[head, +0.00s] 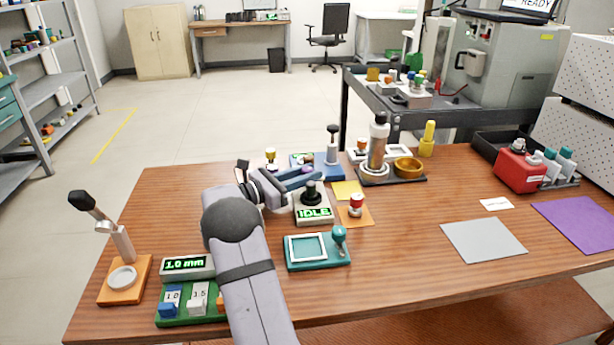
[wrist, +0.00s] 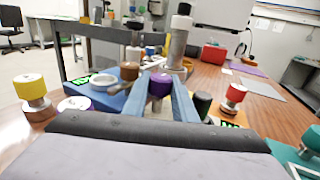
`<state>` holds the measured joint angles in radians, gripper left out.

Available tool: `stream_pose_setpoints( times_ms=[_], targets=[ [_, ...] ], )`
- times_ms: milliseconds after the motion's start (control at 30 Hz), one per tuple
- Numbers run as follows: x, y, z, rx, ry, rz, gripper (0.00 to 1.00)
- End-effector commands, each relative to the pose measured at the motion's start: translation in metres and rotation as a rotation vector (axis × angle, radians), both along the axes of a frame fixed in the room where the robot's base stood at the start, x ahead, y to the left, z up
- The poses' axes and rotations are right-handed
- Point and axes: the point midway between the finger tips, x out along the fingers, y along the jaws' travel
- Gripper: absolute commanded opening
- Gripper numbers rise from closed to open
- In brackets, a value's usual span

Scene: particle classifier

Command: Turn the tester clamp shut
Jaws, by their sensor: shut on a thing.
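The blue tester (head: 300,158) stands at the back middle of the table, partly hidden by my arm. In the wrist view its blue base (wrist: 108,98) shows with a white ring (wrist: 103,80), a brown knob (wrist: 130,71) and part of a green display. A purple knob (wrist: 160,85) stands between my fingertips, seemingly the clamp's. My gripper (head: 306,180) reaches over the near side of the tester. In the wrist view my gripper (wrist: 160,98) is shut on the purple knob.
A grey box reading IDLE (head: 314,217) with a dark knob stands close on the near side of my gripper. A red-topped piece (head: 356,203) is right of it, a teal frame (head: 290,265) nearer. A tall cylinder (head: 377,150) stands behind right. The table's right front is clear.

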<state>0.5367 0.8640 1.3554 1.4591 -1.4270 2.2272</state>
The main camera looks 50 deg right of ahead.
Motion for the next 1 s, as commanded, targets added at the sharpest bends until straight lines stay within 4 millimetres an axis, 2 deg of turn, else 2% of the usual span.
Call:
stream_pose_setpoints(
  times_ms=[233, 567, 600, 633, 1000],
  targets=[
    [0.0007, -0.0001, -0.0002, -0.004, -0.003, -0.079, 0.02],
    [0.0001, 0.0006, 0.0013, 0.0, -0.002, -0.09, 0.02],
    [0.0002, 0.0007, 0.0013, 0.0, -0.002, -0.09, 0.27],
    [0.0002, 0.0007, 0.0013, 0.001, -0.001, -0.09, 0.33],
    [0.0013, 0.0029, 0.0006, 0.001, -0.001, -0.09, 0.33]
  ],
)
